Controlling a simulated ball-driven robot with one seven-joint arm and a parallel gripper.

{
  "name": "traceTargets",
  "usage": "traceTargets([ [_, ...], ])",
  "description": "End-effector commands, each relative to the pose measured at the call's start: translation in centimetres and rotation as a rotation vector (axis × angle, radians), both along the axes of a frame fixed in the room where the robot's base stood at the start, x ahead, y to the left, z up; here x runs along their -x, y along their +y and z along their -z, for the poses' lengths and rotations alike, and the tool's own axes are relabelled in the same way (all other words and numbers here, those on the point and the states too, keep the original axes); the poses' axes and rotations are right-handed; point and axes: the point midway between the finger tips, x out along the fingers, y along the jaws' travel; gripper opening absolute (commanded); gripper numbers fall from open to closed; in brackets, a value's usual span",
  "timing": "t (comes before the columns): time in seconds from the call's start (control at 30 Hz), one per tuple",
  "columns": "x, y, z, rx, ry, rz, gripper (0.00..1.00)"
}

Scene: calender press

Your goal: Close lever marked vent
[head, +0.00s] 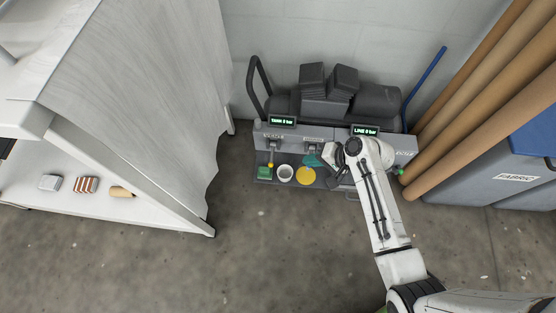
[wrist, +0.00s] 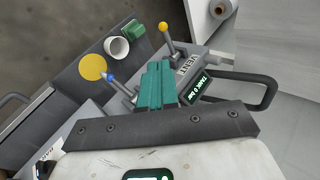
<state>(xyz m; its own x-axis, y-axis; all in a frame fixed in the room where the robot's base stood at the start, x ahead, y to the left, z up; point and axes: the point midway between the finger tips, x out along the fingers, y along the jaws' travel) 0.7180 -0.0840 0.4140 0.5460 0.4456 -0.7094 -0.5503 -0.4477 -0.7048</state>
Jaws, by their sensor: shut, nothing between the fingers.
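The vent lever is the yellow-knobbed lever (head: 271,164) at the left of the grey press panel. In the head view it points down and outward from the panel. In the wrist view its yellow knob (wrist: 163,27) stands at the upper middle, with the VENT label (wrist: 187,66) by its base. My gripper (head: 312,160) has teal fingers, shut and empty, in front of the panel right of the vent lever. In the wrist view the closed fingers (wrist: 160,72) are apart from that lever, between it and a blue-tipped lever (wrist: 107,77).
A tray (head: 322,180) below the panel holds a green block (head: 264,172), a white cup (head: 285,173) and a yellow disc (head: 306,176). Displays read TANK 0 bar (head: 283,121) and LINE 0 bar (head: 365,130). Floor in front is clear.

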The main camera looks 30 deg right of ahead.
Motion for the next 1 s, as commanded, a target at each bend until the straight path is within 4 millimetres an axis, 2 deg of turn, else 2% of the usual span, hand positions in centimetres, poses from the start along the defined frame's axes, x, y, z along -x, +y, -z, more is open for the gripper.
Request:
traceTargets([
  [0.27, -0.4, 0.5, 0.8, 0.001, 0.001, -0.004, 0.00],
  [0.8, -5.8, 4.8, 7.9, 0.001, 0.000, -0.005, 0.00],
  [1.0, -7.4, 6.2, 9.0, 0.001, 0.000, -0.004, 0.00],
])
